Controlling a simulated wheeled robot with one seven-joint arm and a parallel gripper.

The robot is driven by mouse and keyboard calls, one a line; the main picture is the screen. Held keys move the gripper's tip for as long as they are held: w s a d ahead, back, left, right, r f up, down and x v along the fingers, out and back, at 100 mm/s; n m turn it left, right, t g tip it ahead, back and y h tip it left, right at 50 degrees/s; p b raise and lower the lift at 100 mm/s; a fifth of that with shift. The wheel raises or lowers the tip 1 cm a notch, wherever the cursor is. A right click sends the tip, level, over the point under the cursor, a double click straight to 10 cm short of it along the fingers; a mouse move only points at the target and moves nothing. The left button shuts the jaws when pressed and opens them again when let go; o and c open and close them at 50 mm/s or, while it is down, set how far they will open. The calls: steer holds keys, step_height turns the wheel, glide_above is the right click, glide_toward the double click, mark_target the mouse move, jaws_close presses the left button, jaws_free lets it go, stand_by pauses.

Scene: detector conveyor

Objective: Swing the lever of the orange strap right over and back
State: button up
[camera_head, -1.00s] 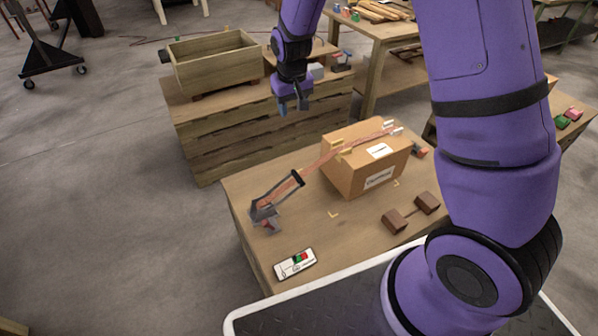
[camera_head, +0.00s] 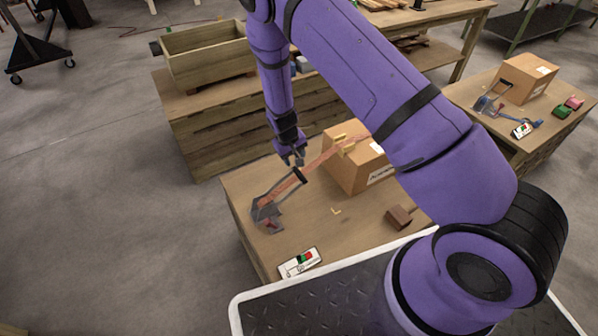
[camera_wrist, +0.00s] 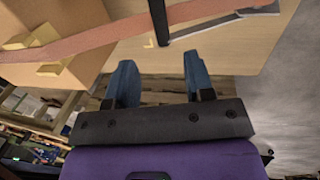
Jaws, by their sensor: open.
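The orange strap (camera_head: 322,158) runs from a cardboard box (camera_head: 350,172) down to a metal ratchet (camera_head: 264,216) at the table's left side. Its lever (camera_head: 282,192) slants up from the ratchet, with a black crossbar (camera_head: 299,175) at the raised end. My gripper (camera_head: 291,160) is open and empty, just above and behind that crossbar. In the wrist view, the crossbar (camera_wrist: 158,22) lies ahead of the gap between my fingers (camera_wrist: 160,78), apart from them. The strap (camera_wrist: 95,40) passes beyond the fingertips. My arm hides the box's right part.
A card with red and green marks (camera_head: 299,262) lies at the table's front left. A brown block (camera_head: 398,218) sits in front of the box. A wooden crate (camera_head: 208,55) stands on the bench behind. Another table at right holds a box (camera_head: 525,77) with a blue strap.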

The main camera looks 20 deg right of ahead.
mark_target(299, 173)
steer(key=f, duration=0.3)
steer(key=d+f, duration=0.1)
steer(key=f, duration=0.2)
steer(key=d+f, duration=0.1)
steer(key=f, duration=0.2)
steer(key=shift+w+f, duration=0.15)
steer(key=shift+f, duration=0.1)
steer(key=shift+a, duration=0.1)
jaws_close()
